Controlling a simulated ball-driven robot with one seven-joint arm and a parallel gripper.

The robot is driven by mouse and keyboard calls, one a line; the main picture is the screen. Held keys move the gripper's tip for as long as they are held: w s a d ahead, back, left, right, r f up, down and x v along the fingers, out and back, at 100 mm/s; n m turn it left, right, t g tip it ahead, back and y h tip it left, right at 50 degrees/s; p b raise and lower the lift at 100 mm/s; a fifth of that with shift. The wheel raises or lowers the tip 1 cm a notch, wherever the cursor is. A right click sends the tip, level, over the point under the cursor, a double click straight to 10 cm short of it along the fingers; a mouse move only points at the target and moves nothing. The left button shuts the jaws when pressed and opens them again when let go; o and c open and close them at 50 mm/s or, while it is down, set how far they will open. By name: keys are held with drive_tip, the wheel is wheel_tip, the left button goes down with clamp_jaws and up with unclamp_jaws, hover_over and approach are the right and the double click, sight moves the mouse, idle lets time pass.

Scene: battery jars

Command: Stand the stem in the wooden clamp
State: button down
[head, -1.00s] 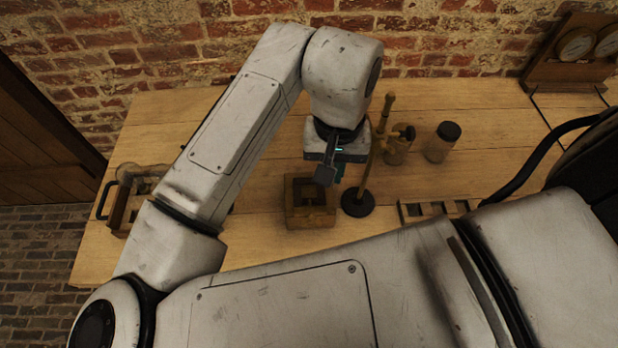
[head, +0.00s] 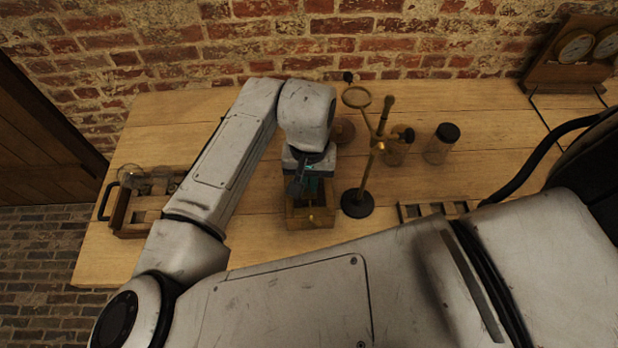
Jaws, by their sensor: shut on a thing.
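The wooden clamp (head: 325,214), a small open box-like block, stands on the bench near the middle of the head view. My gripper (head: 302,188) is directly over its back part, pointing down, with its dark fingers low at the clamp. It is shut on the stem, which is mostly hidden by the fingers and the clamp. A small brass bit (head: 311,217) shows at the clamp's opening; I cannot tell if it belongs to the stem or the clamp. Whether the stem touches the clamp cannot be seen.
A brass ring stand (head: 365,175) on a round black base is close right of the clamp. A slotted wooden rack (head: 433,208) is at right. A wooden tray (head: 133,228) with glassware is at left.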

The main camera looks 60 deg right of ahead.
drive_tip(key=shift+f, duration=0.2)
drive_tip(key=c, duration=1.2)
unclamp_jaws()
drive_tip(key=shift+c, duration=0.2)
drive_tip(key=shift+r, duration=0.1)
wheel_tip(320, 180, up, 12)
drive_tip(key=shift+d+r, duration=0.1)
drive_tip(key=shift+r, duration=0.05)
